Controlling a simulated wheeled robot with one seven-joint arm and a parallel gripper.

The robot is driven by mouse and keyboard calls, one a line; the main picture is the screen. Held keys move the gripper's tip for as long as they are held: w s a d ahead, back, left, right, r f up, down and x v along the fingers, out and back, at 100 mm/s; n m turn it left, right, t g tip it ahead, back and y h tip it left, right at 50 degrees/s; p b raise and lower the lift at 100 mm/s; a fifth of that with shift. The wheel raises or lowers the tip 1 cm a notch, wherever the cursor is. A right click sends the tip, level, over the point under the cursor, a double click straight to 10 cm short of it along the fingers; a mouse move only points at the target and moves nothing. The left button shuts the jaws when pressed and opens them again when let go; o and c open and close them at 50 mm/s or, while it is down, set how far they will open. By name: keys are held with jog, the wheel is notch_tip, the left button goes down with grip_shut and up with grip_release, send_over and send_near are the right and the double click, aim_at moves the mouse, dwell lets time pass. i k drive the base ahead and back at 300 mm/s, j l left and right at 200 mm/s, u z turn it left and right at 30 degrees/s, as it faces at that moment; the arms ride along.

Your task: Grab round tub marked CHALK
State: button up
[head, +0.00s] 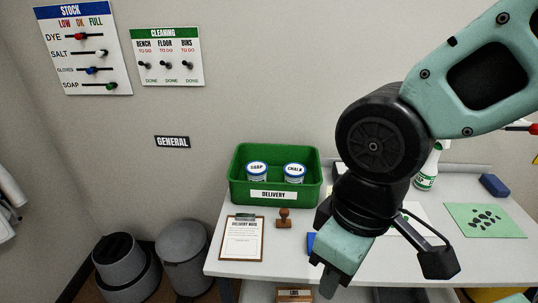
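The round tub marked CHALK (294,173) stands upright in the green DELIVERY bin (272,206), on the right side. It has a white lid with a blue rim, and its lower part is hidden by the bin's front wall. A similar tub, whose label seems to read SOAP (257,171), stands to its left in the same bin. My gripper (330,284) hangs at the front of the bench, right of and nearer than the bin, apart from both tubs. Its fingers are seen edge-on, so their opening is unclear.
A wooden stamp (284,217) and a delivery note clipboard (243,238) lie in front of the bin. A spray bottle (427,168), a blue block (495,186) and a green sheet (486,220) are at right. Grey bins (184,255) stand on the floor at left.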

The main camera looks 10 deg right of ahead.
aim_at(294, 173)
jog(key=i+l, duration=0.1)
jog(key=j, duration=0.2)
jog(key=k+j, duration=0.15)
jog(key=i+j+u, duration=0.45)
jog(key=i+j, duration=0.25)
jog(key=j, duration=0.15)
jog(key=i, duration=0.5)
